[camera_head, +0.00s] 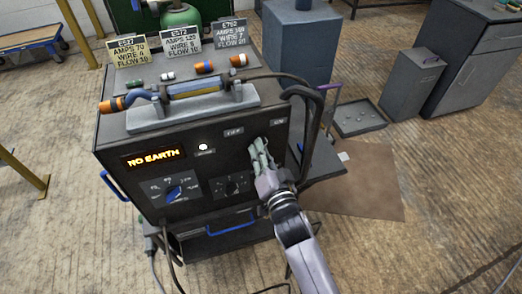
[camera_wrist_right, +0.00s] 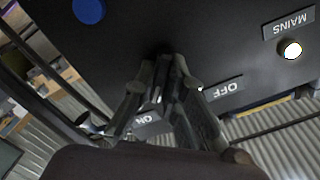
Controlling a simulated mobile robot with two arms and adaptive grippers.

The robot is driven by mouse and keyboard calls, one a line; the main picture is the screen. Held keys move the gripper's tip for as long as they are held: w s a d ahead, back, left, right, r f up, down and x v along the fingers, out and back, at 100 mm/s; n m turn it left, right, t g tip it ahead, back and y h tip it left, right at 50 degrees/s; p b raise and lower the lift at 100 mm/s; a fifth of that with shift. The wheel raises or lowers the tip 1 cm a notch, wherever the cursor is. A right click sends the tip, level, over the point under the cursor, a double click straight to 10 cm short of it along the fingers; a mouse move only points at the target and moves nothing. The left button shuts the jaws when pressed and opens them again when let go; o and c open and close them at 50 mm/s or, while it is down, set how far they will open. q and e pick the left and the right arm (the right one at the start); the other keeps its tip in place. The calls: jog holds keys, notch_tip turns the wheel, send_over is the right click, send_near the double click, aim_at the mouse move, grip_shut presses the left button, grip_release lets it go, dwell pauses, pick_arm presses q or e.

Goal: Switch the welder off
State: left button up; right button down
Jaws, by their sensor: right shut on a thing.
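The welder (camera_head: 110,165) is a dark box with a lit orange "NO EARTH" display (camera_head: 153,159). A white mains lamp (camera_head: 203,147) glows on its front; it also shows in the wrist view (camera_wrist_right: 291,50). An OFF label (camera_head: 233,132) and an ON label (camera_head: 278,121) sit at the upper right of the panel. My right gripper (camera_head: 258,150) is against the panel just below and between these labels, shut on the welder's switch. In the wrist view the fingers (camera_wrist_right: 168,60) meet at the dark panel. My left gripper is not in view.
A blue-pointer dial (camera_head: 174,191) and a smaller dial (camera_head: 232,186) sit lower on the panel. Thick black cables (camera_head: 312,100) hang at the welder's right side. Settings cards (camera_head: 180,42) stand on top. A grey tray (camera_head: 360,117) lies on the floor behind right.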

jog(key=shift+n, duration=0.3)
jog(key=shift+d+n+p, duration=0.15)
jog(key=shift+n+p, duration=1.35)
jog(key=shift+n, duration=6.1)
jog(key=c, duration=1.7)
grip_release()
jog(key=shift+o, duration=0.2)
